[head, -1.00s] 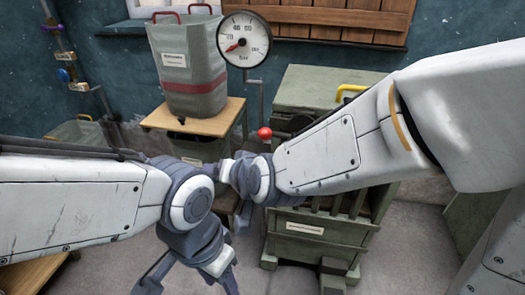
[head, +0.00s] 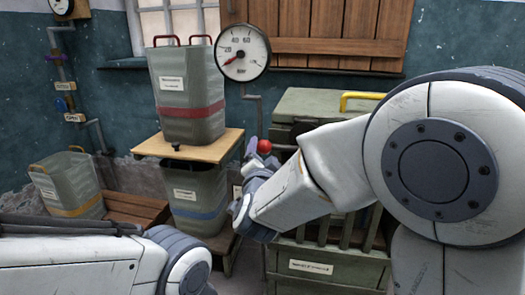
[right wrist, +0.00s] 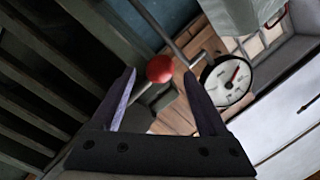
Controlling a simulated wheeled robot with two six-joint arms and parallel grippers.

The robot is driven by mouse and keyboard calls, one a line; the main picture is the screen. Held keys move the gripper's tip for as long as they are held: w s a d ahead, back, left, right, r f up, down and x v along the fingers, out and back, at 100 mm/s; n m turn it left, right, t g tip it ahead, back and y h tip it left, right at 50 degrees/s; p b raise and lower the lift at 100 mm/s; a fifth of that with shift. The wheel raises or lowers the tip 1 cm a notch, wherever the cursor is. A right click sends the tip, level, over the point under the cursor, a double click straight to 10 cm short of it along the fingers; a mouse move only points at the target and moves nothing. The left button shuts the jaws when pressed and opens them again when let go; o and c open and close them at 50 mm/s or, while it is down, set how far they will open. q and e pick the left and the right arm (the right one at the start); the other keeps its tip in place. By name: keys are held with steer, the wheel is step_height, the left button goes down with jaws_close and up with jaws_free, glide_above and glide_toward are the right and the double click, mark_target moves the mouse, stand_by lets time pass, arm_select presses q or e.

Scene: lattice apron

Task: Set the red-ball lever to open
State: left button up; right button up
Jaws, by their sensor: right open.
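The red ball (head: 264,146) of the lever shows in the head view just beside my right gripper (head: 252,158), in front of the green cabinet. In the right wrist view the red ball (right wrist: 160,68) appears between the two fingertips of my right gripper (right wrist: 160,77), which are apart. I see no finger closed on the ball. A thin rod runs from the ball down-left in that view; most of the lever is hidden behind my right arm in the head view. My left arm shows at the lower left, but its gripper is out of frame.
A round gauge (head: 243,53) on a pipe stands behind the ball. A grey bin with a red band (head: 188,92) sits on a wooden stand (head: 222,143); a blue-banded bin (head: 197,196) is below. The green cabinet (head: 320,262) has a yellow handle (head: 361,97).

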mark_target(264, 148)
steer(key=shift+w+d, duration=0.15)
steer(key=shift+w, duration=0.9)
steer(key=shift+w+d, duration=0.1)
steer(key=shift+w, duration=0.9)
jaws_close()
steer(key=shift+r, duration=0.3)
